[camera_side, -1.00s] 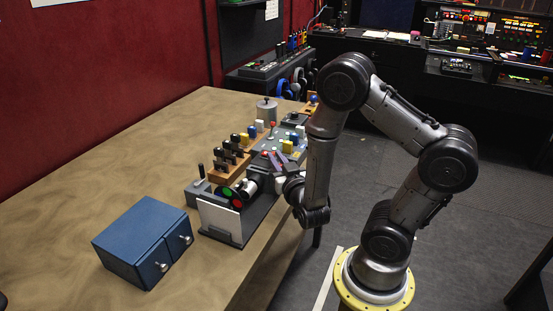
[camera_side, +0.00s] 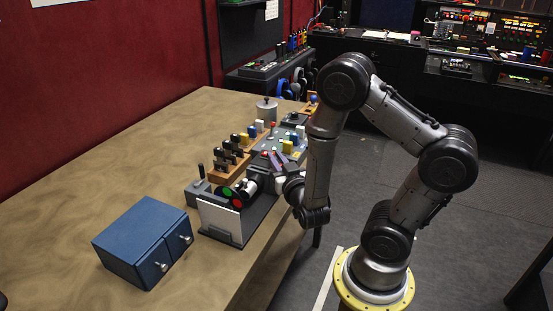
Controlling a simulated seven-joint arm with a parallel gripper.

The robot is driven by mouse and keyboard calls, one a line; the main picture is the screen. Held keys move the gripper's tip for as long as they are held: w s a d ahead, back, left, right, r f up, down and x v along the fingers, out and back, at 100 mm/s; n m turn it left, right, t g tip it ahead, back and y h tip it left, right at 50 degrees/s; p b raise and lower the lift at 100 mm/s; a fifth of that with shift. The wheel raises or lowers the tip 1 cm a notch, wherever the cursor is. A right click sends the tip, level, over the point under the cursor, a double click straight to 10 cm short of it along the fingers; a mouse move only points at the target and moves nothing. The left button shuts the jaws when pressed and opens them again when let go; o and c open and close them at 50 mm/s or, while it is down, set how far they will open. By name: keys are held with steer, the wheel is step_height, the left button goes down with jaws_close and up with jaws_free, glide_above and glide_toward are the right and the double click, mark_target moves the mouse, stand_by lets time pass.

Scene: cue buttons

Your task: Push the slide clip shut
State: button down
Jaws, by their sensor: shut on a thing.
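A dark grey stand (camera_side: 226,239) with an upright white panel (camera_side: 218,215) sits near the table's front edge. A green disc (camera_side: 226,191) and a red disc (camera_side: 237,204) show just above the panel. I cannot make out for certain which part is the slide clip.
A blue two-drawer box (camera_side: 141,240) stands at the front left. A small lever box (camera_side: 199,190) and a wooden rack (camera_side: 229,165) stand close behind the stand. A panel of coloured buttons (camera_side: 284,143) and a grey lidded pot (camera_side: 266,109) are further back. The table's left side is clear.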

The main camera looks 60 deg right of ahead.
stand_by(0.4)
steer(key=shift+w, duration=0.9)
steer(key=c, duration=0.9)
jaws_free()
steer(key=shift+o, duration=0.2)
steer(key=v, duration=1.3)
steer(key=shift+s+a, duration=0.25)
steer(key=shift+a, duration=0.05)
